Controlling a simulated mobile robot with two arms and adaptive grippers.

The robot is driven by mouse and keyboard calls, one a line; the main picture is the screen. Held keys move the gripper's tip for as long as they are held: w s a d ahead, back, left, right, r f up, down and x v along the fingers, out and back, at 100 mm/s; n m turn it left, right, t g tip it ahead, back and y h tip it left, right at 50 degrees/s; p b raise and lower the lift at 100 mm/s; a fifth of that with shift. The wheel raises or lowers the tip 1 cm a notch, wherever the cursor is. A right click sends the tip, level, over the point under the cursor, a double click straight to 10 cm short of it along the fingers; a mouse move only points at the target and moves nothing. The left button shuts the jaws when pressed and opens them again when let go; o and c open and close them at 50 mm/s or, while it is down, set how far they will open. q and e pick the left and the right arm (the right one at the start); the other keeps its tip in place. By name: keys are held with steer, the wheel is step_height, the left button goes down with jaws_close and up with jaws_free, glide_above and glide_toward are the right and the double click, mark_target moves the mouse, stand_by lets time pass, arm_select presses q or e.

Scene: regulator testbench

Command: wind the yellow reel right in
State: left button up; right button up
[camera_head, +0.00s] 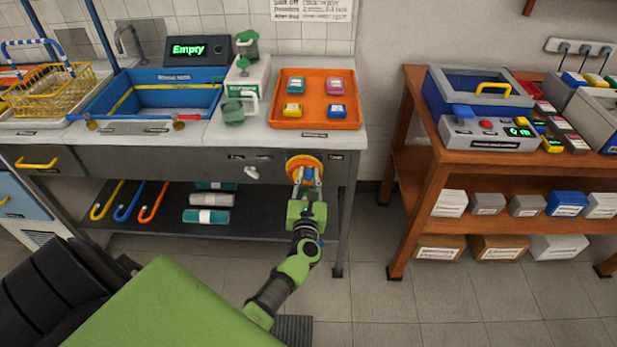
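A round yellow-orange reel (305,161) is on the front panel of the bench, below the orange tray and near the bench's right end. The fingers look a little apart and overlap the reel in the picture. I cannot tell whether they touch or hold anything on it. The fingers hide part of the reel's face and lower rim.
An orange tray (281,117) with several small coloured blocks is on the bench above the reel. A blue sink (175,97) is further left. Coloured hooks and cylinders are on the lower shelf (262,227). A wooden cart (402,200) stands right, with clear floor between it and the bench.

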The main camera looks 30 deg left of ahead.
mark_target(311, 184)
arm_select(q)
jaws_close()
steer(key=shift+w+d+f+m, duration=0.1)
steer(key=shift+d+f+m, duration=0.15)
steer(key=shift+m, duration=0.65)
steer(key=m, duration=0.2)
steer(key=shift+w+d+f+m+b, duration=0.2)
steer(key=shift+d+f+m+b, duration=0.05)
steer(key=shift+m+b, duration=0.1)
steer(key=shift+s+a+f+m, duration=0.1)
steer(key=shift+f+m, duration=0.8)
steer(key=shift+m, duration=2.35)
steer(key=shift+s+a+f+m, duration=0.1)
steer(key=shift+f+m, duration=0.85)
steer(key=shift+m, duration=2.3)
steer(key=shift+a+f+m, duration=0.1)
steer(key=shift+f+m, duration=0.8)
steer(key=shift+m, duration=2.35)
